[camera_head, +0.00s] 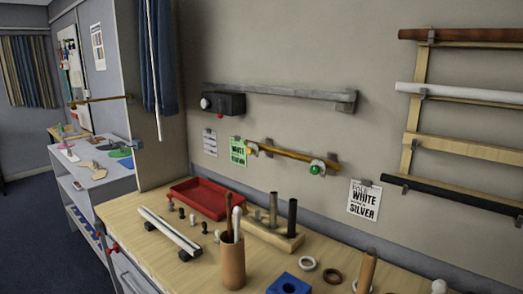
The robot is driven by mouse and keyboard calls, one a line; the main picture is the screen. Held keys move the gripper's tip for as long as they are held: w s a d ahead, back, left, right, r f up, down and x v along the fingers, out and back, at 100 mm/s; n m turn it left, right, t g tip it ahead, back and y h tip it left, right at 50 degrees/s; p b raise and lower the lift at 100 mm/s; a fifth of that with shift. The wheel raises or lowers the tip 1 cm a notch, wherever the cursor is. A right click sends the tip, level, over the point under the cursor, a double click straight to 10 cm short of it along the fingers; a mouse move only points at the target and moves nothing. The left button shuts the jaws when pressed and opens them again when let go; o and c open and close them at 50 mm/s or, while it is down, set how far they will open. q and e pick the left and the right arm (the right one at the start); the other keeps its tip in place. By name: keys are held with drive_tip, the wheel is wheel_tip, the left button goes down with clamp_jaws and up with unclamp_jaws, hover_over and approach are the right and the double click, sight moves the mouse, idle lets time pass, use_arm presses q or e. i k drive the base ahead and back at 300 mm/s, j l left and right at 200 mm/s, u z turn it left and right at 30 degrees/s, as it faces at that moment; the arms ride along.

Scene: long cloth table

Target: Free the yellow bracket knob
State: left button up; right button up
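The yellow knob (251,150) sits at the left wall bracket, at the left end of a short golden-brown rod (285,153). A green knob (315,170) sits at the right bracket (327,163) of the same rod. The rod slopes down to the right in the picture and appears held at both brackets. Whether the yellow knob is tight or loose cannot be told. Neither of my grippers is in view.
Above is a grey rail (280,91) with a black box (225,103). Below, the table (130,209) holds a red tray (205,196), a white rod (168,230), several small pegs, a cup (232,262) of rods and a wooden block (262,234). Rods hang on the rack at right.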

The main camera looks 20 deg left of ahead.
sight(250, 150)
drive_tip(key=i+j+z, duration=0.15)
drive_tip(key=j, duration=0.35)
drive_tip(key=i+j+z, duration=0.15)
drive_tip(key=j, duration=0.4)
drive_tip(key=j+z, duration=0.15)
drive_tip(key=j, duration=0.35)
drive_tip(key=i, duration=0.05)
